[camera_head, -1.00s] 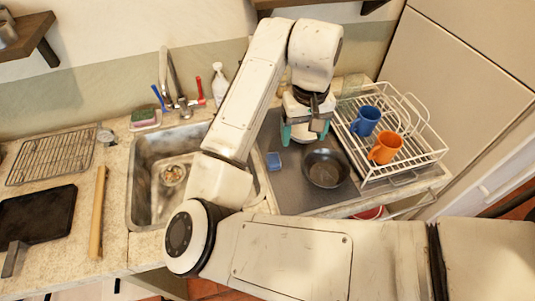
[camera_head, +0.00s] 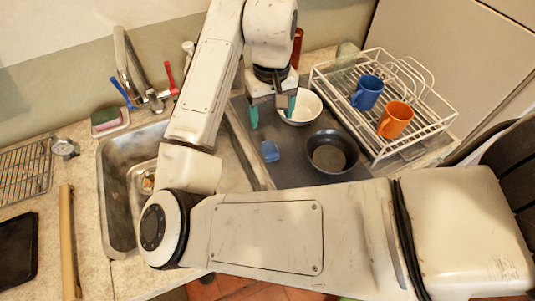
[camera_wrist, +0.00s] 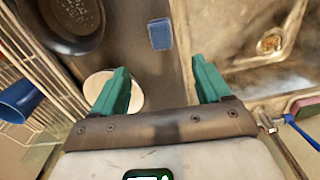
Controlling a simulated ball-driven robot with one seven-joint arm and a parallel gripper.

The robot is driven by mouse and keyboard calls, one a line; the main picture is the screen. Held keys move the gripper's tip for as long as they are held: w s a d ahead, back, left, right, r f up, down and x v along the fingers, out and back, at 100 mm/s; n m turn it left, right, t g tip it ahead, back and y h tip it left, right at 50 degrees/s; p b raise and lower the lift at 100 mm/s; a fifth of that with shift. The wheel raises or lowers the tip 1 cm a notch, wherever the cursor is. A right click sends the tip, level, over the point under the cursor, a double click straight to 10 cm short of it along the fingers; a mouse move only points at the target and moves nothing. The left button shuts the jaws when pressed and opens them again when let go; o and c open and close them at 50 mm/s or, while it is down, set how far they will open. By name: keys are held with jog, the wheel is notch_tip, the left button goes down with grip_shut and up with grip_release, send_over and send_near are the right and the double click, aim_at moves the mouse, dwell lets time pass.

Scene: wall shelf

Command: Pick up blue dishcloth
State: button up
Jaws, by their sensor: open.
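The blue dishcloth (camera_head: 270,151) is a small folded piece lying on the dark mat beside the sink, left of the black pan. In the wrist view the dishcloth (camera_wrist: 160,34) lies ahead of my fingertips, between their lines. My gripper (camera_head: 272,112) is above the mat, behind the dishcloth, with its green fingers spread and nothing between them. The gripper's fingers (camera_wrist: 160,82) also show apart and empty in the wrist view. They do not touch the cloth.
A black pan (camera_head: 332,151) is right of the cloth, and a white bowl (camera_head: 301,108) is close to my gripper. A wire rack (camera_head: 437,125) holds a blue mug (camera_head: 367,92) and an orange mug (camera_head: 395,120). The sink (camera_head: 112,200) is to the left.

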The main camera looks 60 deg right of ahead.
notch_tip(320, 180, down, 3)
jog(key=b, duration=0.2)
send_over(270, 147)
notch_tip(270, 147, down, 4)
jog(key=shift+d+f, duration=0.1)
jog(key=shift+f, duration=3.1)
jog(key=c, duration=1)
